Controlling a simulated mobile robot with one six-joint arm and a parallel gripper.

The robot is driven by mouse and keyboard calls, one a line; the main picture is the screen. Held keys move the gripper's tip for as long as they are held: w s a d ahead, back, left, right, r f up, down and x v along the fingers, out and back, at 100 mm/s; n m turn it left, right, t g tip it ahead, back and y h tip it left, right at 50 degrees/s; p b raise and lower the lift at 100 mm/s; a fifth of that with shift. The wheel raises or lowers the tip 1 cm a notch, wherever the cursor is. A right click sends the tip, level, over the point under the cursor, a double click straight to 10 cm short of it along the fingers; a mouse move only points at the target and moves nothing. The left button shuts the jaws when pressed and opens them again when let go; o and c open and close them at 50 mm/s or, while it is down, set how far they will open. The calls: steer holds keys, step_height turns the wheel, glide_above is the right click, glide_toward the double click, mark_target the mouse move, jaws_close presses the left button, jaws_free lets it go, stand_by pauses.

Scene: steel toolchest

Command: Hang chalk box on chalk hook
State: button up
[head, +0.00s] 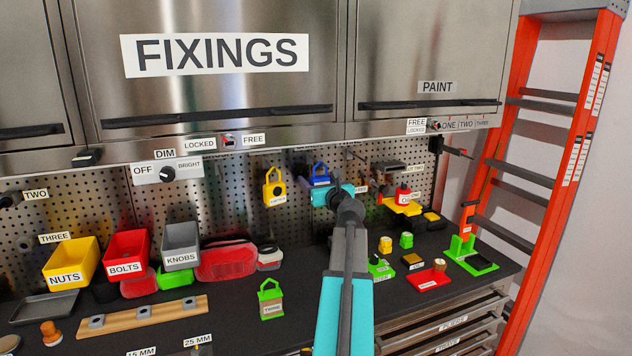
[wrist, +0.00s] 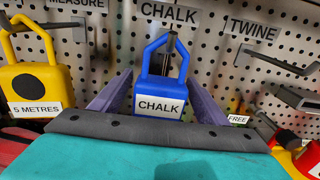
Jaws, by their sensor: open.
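The blue chalk box (wrist: 158,88), with a CHALK label and a loop handle, is upright in front of the pegboard. It also shows in the head view (head: 320,180), partly hidden by my gripper (head: 333,194). In the wrist view, the dark chalk hook (wrist: 174,62) shows through the handle's loop under the CHALK sign (wrist: 169,14). The handle appears to be around the hook; the exact contact cannot be told. My gripper (wrist: 160,84) is open, with one purple finger on each side of the box and its palm close in front.
A yellow tape box (wrist: 27,84) hangs on the left hook. The twine hook (wrist: 278,60) on the right is empty. The green twine box (head: 271,299) stands on the dark worktop. Yellow and red items (head: 402,203) sit to the right of my gripper.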

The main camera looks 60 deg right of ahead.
steer(key=b+v, duration=0.2)
steer(key=v, duration=1.1)
steer(key=shift+a, duration=0.15)
stand_by(0.7)
